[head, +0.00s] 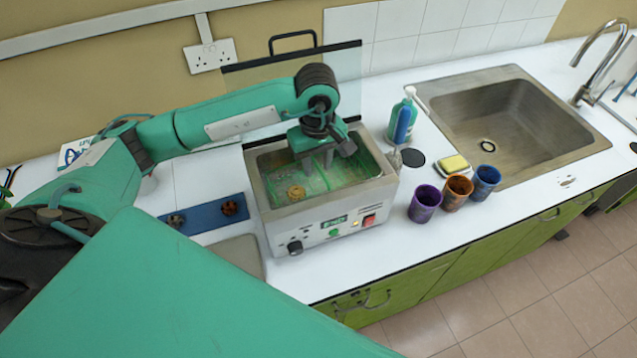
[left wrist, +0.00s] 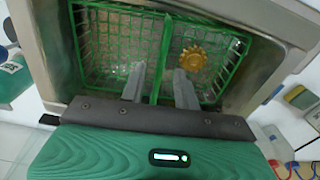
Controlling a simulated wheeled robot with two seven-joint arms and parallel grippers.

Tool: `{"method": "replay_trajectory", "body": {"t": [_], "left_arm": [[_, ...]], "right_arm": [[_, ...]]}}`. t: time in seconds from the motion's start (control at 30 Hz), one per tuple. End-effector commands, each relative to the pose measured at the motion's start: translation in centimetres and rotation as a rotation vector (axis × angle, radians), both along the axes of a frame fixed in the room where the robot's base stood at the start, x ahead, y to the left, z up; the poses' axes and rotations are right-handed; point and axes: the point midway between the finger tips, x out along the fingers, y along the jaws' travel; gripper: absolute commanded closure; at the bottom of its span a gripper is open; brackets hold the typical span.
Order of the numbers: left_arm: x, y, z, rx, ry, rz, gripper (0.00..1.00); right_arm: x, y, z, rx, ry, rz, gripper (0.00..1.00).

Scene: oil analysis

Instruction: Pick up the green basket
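The green basket (head: 352,170) is a wire basket sitting inside the metal bath of a white machine (head: 335,225). In the left wrist view the basket (left wrist: 105,50) has a green bar running across its middle, with a golden gear (left wrist: 193,59) in the right half. The gear also shows in the head view (head: 296,192). My left gripper (head: 318,168) points down into the bath. In the left wrist view its fingers (left wrist: 159,83) stand apart on either side of the green bar, with gaps visible. My right gripper is out of view.
A blue tray (head: 207,214) with gears lies left of the machine. Purple, orange and blue cups (head: 424,204) stand right of it, near a sponge (head: 454,164), bottle (head: 402,121) and sink (head: 510,118). The bath's raised lid (head: 290,65) stands behind my left gripper.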

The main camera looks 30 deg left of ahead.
Motion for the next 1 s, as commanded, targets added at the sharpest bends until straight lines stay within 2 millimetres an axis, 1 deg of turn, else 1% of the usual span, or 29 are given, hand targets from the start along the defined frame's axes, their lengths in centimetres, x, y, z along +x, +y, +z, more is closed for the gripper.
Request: {"method": "replay_trajectory", "body": {"t": [0.03, 0.1, 0.2, 0.3, 0.57, 0.67, 0.7, 0.73, 1.0], "left_arm": [[-0.1, -0.2, -0.3, -0.001, 0.005, 0.0, 0.69], [-0.1, -0.3, -1.1, -0.001, 0.004, -0.001, 0.69], [-0.1, -0.3, -2.5, -0.001, 0.003, 0.001, 0.69], [0.0, -0.3, -3.3, -0.001, 0.001, -0.001, 0.69], [0.0, -0.3, -3.6, -0.001, -0.001, -0.001, 0.69], [0.0, -0.3, -3.6, -0.001, -0.001, -0.001, 0.86], [0.0, -0.3, -3.6, -0.001, -0.001, -0.001, 0.94], [0.0, -0.3, -3.6, -0.001, -0.001, -0.001, 1.0], [0.0, -0.3, -3.5, 0.0, -0.002, -0.001, 1.0]], "right_arm": [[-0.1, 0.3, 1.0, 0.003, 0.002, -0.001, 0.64], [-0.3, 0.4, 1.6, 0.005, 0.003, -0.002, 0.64], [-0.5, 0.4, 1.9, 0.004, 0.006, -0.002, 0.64], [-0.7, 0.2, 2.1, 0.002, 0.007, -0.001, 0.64], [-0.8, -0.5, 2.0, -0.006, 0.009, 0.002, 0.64], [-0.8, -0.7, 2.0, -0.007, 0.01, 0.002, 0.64], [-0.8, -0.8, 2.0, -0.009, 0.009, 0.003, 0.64], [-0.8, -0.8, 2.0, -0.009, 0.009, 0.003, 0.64], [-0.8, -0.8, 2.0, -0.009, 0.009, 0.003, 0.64]]}}
